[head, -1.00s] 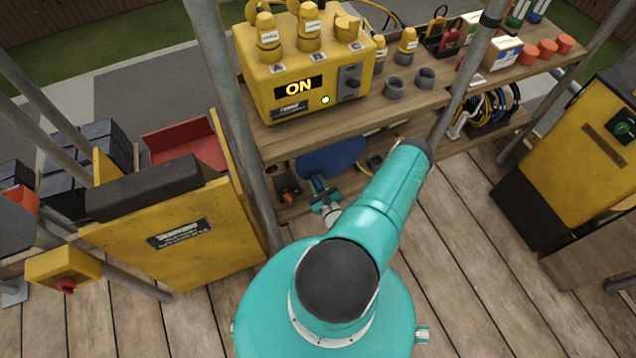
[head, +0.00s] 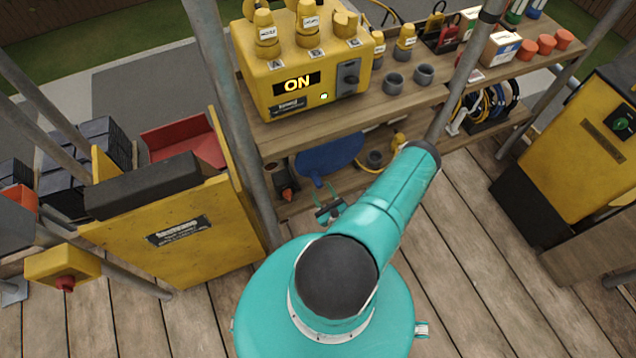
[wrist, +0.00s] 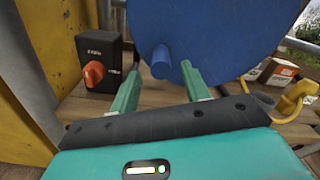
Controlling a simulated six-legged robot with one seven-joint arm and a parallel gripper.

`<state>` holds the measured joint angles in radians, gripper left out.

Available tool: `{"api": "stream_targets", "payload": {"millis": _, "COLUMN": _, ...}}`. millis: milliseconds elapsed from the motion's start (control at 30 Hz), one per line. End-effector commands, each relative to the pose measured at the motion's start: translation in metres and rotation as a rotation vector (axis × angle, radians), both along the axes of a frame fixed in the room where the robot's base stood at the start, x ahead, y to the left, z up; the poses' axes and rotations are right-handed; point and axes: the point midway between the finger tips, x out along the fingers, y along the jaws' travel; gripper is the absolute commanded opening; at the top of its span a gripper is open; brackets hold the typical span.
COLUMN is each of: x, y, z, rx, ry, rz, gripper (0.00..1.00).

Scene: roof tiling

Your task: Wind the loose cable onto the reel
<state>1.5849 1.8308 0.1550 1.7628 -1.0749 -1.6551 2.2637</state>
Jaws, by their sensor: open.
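A round blue reel (head: 328,154) stands on the lower shelf, under the yellow power box. In the wrist view its large blue disc (wrist: 215,35) fills the upper middle, with a short blue knob (wrist: 161,62) sticking out near its lower left. My gripper (wrist: 160,68) is open in front of the disc, one teal finger on each side of the knob. I cannot tell whether either finger touches it. In the head view my gripper (head: 328,210) is partly hidden by my arm. A yellow curved piece (wrist: 290,104), perhaps a cable plug, lies right of the reel.
A black switch box (wrist: 98,58) with a red-orange knob stands close left of the reel. The yellow power box (head: 305,65) reads ON on the upper shelf (head: 425,98). A metal pole (head: 232,110) rises at the left. Coiled cables (head: 490,105) sit farther right.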

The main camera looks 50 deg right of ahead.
Motion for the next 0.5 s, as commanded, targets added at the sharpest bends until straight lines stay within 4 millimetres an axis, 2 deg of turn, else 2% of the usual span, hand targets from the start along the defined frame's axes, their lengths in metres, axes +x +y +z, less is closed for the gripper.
{"api": "stream_targets", "payload": {"millis": 100, "x": -0.024, "y": 0.014, "z": 0.0, "rx": 0.002, "ry": 0.002, "rz": -0.002, "gripper": 0.47}}
{"api": "stream_targets", "payload": {"millis": 300, "x": -0.054, "y": 0.033, "z": -0.001, "rx": 0.002, "ry": 0.001, "rz": -0.002, "gripper": 0.47}}
{"api": "stream_targets", "payload": {"millis": 500, "x": -0.065, "y": 0.04, "z": 0.0, "rx": 0.0, "ry": 0.0, "rz": 0.0, "gripper": 0.47}}
